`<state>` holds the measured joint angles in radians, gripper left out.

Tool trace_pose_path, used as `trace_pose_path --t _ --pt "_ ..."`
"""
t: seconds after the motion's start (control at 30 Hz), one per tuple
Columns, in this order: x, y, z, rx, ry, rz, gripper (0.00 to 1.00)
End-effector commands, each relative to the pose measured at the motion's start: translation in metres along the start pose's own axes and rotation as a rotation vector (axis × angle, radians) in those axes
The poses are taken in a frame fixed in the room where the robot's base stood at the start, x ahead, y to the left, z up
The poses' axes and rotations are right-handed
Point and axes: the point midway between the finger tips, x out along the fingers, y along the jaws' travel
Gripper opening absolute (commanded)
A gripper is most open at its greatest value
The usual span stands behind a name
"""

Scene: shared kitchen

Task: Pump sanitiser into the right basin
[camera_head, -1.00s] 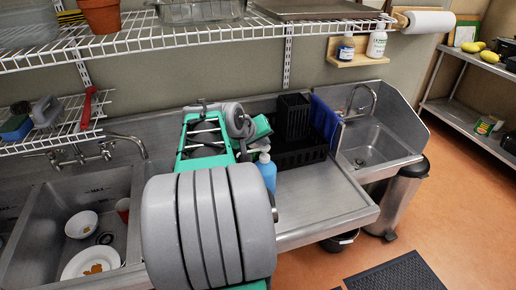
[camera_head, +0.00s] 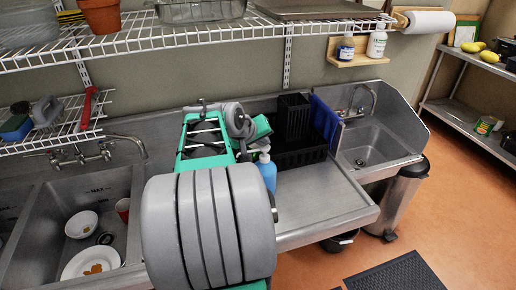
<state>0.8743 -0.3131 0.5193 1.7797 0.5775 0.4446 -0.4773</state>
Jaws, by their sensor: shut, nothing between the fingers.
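A blue pump bottle (camera_head: 267,172) with a pale pump top stands on the steel drainboard, partly hidden behind my arm. My gripper (camera_head: 251,150) is small in view beside the pump top, partly covered by my own arm links. It is shut and empty; I cannot tell if it touches the pump. The double sink is at left: its right basin (camera_head: 125,190) holds a white bowl (camera_head: 81,224), a red cup (camera_head: 123,208) and a white plate (camera_head: 77,265) with orange scraps. The left basin (camera_head: 14,205) is cut off by the frame edge.
A black dish rack (camera_head: 300,155) stands behind the drainboard (camera_head: 325,200). A separate hand sink (camera_head: 372,145) is at right, with a bin (camera_head: 403,198) beside it. A wire shelf (camera_head: 190,38) runs overhead. A faucet (camera_head: 128,142) stands behind the double sink.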

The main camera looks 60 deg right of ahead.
Motion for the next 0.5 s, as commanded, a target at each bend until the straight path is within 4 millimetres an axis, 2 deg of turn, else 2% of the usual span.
trace_pose_path --t 0.5 --pt "0.007 -0.0047 0.0048 -0.001 -0.001 0.0 0.0"
